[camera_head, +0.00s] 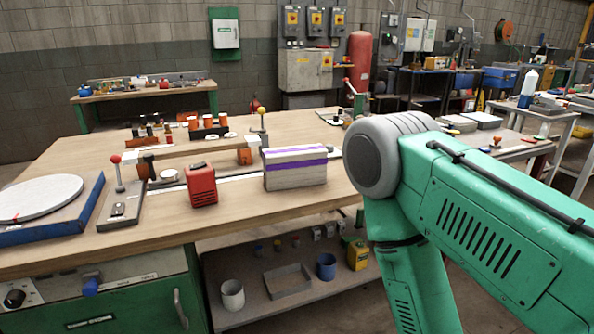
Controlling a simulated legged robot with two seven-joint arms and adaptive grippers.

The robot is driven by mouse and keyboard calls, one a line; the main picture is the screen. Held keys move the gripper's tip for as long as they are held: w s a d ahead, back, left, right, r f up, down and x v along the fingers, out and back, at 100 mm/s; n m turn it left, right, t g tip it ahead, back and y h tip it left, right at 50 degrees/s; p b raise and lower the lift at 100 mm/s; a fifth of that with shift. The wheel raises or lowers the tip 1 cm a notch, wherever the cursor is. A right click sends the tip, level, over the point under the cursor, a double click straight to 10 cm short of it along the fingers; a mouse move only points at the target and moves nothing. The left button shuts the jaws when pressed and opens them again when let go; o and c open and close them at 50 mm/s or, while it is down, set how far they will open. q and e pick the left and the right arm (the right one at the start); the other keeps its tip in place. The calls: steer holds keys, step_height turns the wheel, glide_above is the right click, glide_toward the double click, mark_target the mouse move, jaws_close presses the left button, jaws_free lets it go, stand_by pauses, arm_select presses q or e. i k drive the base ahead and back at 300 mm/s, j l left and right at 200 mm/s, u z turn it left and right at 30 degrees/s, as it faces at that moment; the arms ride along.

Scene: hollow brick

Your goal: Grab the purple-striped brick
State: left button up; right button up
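The purple-striped brick (296,176) stands upright on the wooden workbench (245,206), near its front edge and right of the red box-shaped device. It is pale grey-white with purple bands along its upper part. Nothing is touching it from my side. My green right arm comes in from the right, bends at a grey joint right of the brick and runs down out of the picture. Its gripper is not in view. My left arm and gripper are not in view.
A red device (201,185) stands left of the brick. A lever on a plate (120,205) and a round turntable on a blue base (47,210) are further left. A yellow-knobbed lever (262,123) stands behind the brick. A lower shelf (250,306) holds cups and a tray.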

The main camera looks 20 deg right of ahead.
mark_target(285, 168)
steer(key=i+z, duration=0.4)
steer(key=i, duration=0.55)
